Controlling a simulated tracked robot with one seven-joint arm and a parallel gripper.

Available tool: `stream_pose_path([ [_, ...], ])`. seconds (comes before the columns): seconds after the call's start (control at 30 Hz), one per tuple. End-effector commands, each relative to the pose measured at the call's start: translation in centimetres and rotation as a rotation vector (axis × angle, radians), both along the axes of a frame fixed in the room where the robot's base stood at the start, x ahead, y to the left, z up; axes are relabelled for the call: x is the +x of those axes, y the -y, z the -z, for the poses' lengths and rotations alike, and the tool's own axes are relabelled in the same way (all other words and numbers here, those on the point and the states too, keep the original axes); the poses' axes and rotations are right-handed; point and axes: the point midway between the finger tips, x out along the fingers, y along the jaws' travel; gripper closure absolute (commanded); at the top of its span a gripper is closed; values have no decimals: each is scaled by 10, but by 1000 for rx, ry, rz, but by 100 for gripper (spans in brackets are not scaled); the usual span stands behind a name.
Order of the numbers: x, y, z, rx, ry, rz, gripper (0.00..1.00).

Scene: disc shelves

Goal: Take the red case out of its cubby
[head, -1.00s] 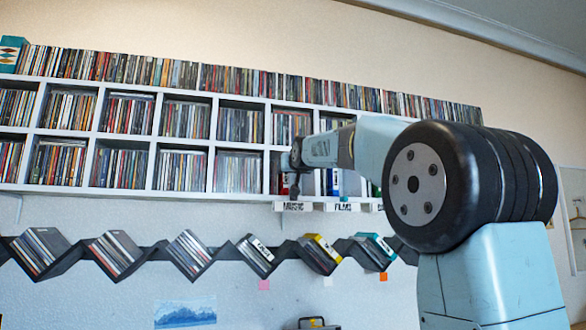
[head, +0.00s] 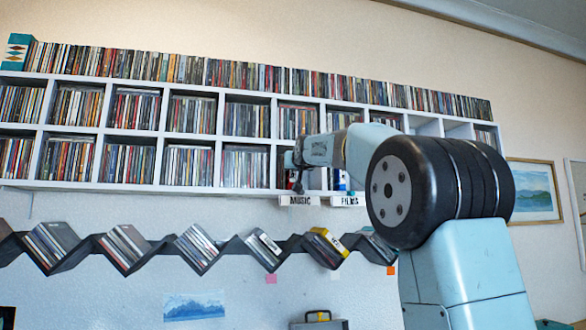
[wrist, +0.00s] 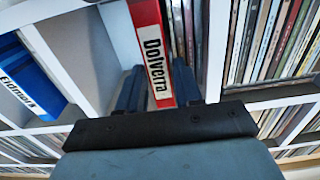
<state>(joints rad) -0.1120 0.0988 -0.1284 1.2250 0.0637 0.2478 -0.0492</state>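The red case (wrist: 152,45) stands in its cubby in the wrist view, its spine toward me with a white label reading "Dolverra". My gripper (wrist: 158,88) has one finger on each side of the case. A gap shows between the left finger and the case; the right finger is close along its other side, and I cannot tell whether it touches. In the head view my gripper (head: 297,182) is at the lower-row cubby above the MUSIC label, and my wrist hides most of that cubby.
A blue case (wrist: 27,80) labelled "Eldmark" stands in the cubby to the left, beyond a white divider (wrist: 55,75). Packed discs (wrist: 270,40) fill the cubby to the right. In the head view a zigzag rack (head: 90,243) of cases hangs below the shelf.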

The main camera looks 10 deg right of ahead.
Motion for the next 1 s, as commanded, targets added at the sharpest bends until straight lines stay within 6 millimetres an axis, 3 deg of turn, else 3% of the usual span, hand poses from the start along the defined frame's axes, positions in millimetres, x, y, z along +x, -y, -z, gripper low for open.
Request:
stream_pose_path([
  [0.33,0,0,0,0,0,0,99],
  [1.0,-3,0,-4,0,0,0,100],
])
